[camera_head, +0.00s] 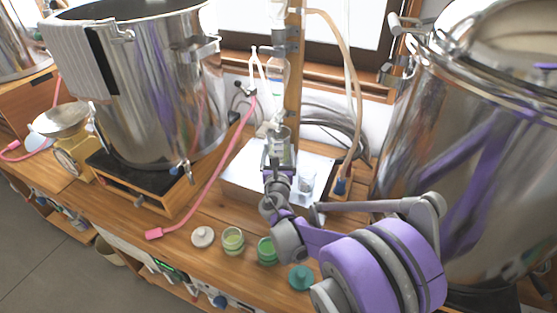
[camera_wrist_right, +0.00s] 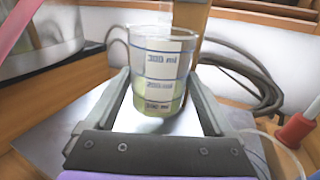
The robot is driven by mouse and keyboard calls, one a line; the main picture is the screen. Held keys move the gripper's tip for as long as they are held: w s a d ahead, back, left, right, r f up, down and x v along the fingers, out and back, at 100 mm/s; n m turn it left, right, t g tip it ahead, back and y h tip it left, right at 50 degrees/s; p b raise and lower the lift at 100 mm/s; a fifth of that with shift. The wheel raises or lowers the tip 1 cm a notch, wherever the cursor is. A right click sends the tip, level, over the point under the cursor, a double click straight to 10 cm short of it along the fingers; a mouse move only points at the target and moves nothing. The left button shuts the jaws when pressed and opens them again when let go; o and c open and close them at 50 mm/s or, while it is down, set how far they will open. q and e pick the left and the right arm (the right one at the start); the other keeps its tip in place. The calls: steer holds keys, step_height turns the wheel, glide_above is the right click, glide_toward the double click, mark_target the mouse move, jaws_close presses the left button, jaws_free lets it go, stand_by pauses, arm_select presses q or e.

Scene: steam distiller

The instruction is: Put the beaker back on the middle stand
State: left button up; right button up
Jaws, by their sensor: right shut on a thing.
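The clear beaker (camera_head: 281,134) has blue volume marks and a little yellow-green liquid at its bottom. It also shows upright in the right wrist view (camera_wrist_right: 160,70). My right gripper (camera_head: 279,155) is shut on it, with a finger on each side. The middle stand (camera_head: 240,180) is a silver, box-like platform in front of the wooden post. The beaker is over the stand, under the glass tubing; I cannot tell whether its base touches the surface. My left gripper is not in view.
A small glass vessel (camera_head: 307,181) stands on the platform, right of my gripper. Large steel pots stand at left (camera_head: 160,90) and right (camera_head: 465,150). Open green jars (camera_head: 233,240) and lids line the front of the table. A pink hose (camera_head: 215,185) crosses left of the stand.

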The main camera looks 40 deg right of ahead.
steer(key=shift+f+b, duration=0.35)
steer(key=shift+f, duration=1.2)
steer(key=shift+f, duration=0.2)
steer(key=o, duration=1.4)
steer(key=shift+r, duration=0.3)
steer(key=v, duration=1.2)
steer(key=shift+f, duration=0.1)
